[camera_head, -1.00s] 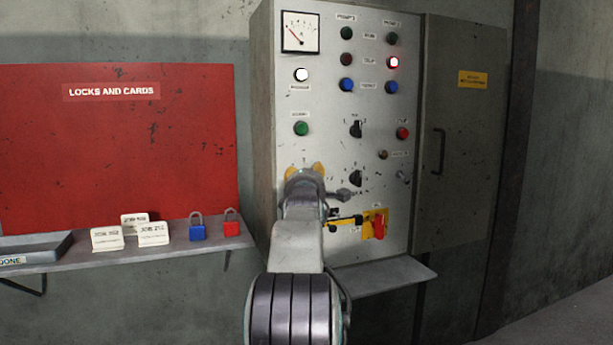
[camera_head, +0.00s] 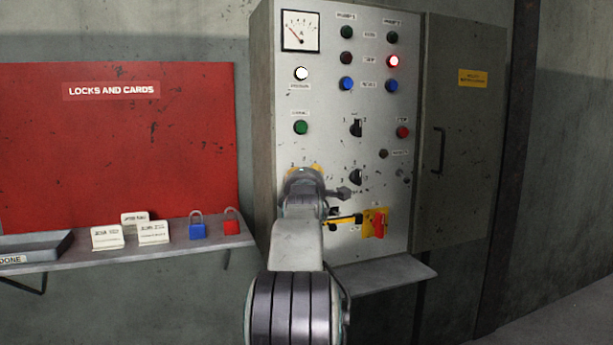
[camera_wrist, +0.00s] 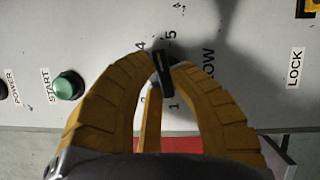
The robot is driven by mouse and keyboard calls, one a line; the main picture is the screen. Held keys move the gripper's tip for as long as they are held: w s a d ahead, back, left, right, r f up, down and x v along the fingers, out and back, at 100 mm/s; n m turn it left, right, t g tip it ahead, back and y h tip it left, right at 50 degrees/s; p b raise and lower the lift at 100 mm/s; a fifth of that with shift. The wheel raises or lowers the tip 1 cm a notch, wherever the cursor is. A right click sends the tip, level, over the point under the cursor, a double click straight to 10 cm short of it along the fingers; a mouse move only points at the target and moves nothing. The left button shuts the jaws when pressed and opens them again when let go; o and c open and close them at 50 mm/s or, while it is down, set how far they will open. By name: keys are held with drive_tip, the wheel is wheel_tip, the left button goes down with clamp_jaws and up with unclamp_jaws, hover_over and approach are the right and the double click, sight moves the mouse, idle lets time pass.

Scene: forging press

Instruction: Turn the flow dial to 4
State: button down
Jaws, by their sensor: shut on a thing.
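The flow dial (camera_wrist: 162,75) is a black bar-shaped knob on the pale panel, seen in the wrist view. Its numbers 4, 5, 1 and 2 show around it, and part of the word FLOW shows to its right. The bar is tilted, with its upper end between 4 and 5; I cannot tell which end is the pointer. My gripper (camera_wrist: 164,62) has its yellow fingers shut on the dial, one on each side. In the head view my gripper (camera_head: 304,170) is at the lower left of the panel, and my arm hides the dial.
A black selector (camera_head: 356,177) and a red-and-yellow switch (camera_head: 378,224) sit right of my gripper. The green START button (camera_wrist: 68,86) is left of the fingers in the wrist view. A shelf (camera_head: 180,236) with padlocks and cards stands left of the cabinet.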

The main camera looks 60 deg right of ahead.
drive_tip(key=shift+f+n+b, duration=0.25)
drive_tip(key=shift+n+b, duration=0.15)
drive_tip(key=shift+b, duration=0.4)
drive_tip(key=shift+r+n+h+b, duration=0.1)
drive_tip(key=shift+n+h+b, duration=0.2)
drive_tip(key=shift+b, duration=0.1)
drive_tip(key=shift+r, duration=0.1)
drive_tip(key=c, duration=1.1)
unclamp_jaws()
drive_tip(key=shift+a, duration=0.15)
drive_tip(key=shift+v, duration=5.85)
drive_tip(key=shift+o, duration=0.2)
